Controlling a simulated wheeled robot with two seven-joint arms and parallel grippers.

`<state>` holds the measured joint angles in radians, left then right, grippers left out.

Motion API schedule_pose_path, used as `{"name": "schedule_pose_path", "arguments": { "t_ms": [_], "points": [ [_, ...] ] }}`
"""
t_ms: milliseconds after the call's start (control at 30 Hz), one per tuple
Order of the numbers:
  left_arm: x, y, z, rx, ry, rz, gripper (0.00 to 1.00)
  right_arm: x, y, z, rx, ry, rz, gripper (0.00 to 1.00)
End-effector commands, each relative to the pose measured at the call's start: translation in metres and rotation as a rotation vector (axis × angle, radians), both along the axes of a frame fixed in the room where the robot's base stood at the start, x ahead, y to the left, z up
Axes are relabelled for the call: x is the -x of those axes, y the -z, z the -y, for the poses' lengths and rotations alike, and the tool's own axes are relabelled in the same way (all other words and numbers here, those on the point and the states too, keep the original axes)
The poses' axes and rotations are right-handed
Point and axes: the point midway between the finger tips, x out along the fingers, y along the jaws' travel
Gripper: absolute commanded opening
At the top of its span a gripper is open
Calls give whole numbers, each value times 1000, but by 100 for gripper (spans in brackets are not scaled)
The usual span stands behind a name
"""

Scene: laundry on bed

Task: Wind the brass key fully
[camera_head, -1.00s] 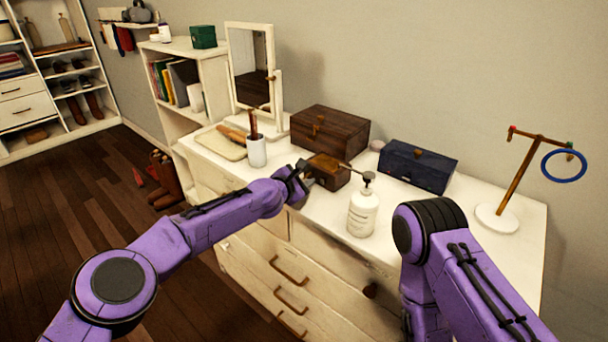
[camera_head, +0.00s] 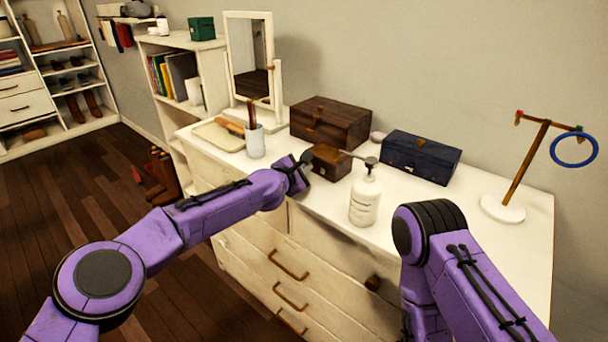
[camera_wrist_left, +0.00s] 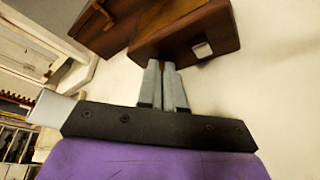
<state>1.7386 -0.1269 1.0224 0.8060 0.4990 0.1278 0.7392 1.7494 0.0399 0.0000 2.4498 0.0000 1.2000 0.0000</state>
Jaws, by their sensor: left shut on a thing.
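A small brown wooden box (camera_head: 331,162) stands on the white dresser, just right of my left gripper (camera_head: 306,160). In the left wrist view the box (camera_wrist_left: 190,32) is at the top, with a pale square patch on its face. My left gripper (camera_wrist_left: 161,66) has its fingers almost together with their tips against the side of this box. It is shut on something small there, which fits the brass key. The key itself is hidden by the fingers, so its angle cannot be told. My right gripper is out of view.
A white pump bottle (camera_head: 364,198) stands close right of the small box. A larger brown box (camera_head: 330,122) and a dark blue box (camera_head: 420,157) are behind. A white cup (camera_head: 255,142) stands left of the gripper. A ring stand (camera_head: 503,208) is far right.

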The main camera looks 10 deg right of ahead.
Motion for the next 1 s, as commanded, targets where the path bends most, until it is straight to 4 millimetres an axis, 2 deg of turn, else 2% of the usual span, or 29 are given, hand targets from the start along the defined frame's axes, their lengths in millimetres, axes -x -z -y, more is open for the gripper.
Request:
{"name": "schedule_pose_path", "arguments": {
  "t_ms": [167,200,233,267,667,767,1000],
  "points": [
    [0,0,0,-1,0,-2,0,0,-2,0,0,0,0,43],
    [0,0,0,0,0,-3,19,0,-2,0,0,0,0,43],
    [0,0,0,0,0,-3,29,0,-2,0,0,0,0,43],
    [0,0,0,0,0,-3,32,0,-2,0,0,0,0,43],
    [4,1,-5,2,-2,-7,32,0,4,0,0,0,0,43],
    [13,-1,-13,1,-2,-6,32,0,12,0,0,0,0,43],
    [47,-16,-41,1,-1,-1,32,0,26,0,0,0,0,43]
  ]
}}
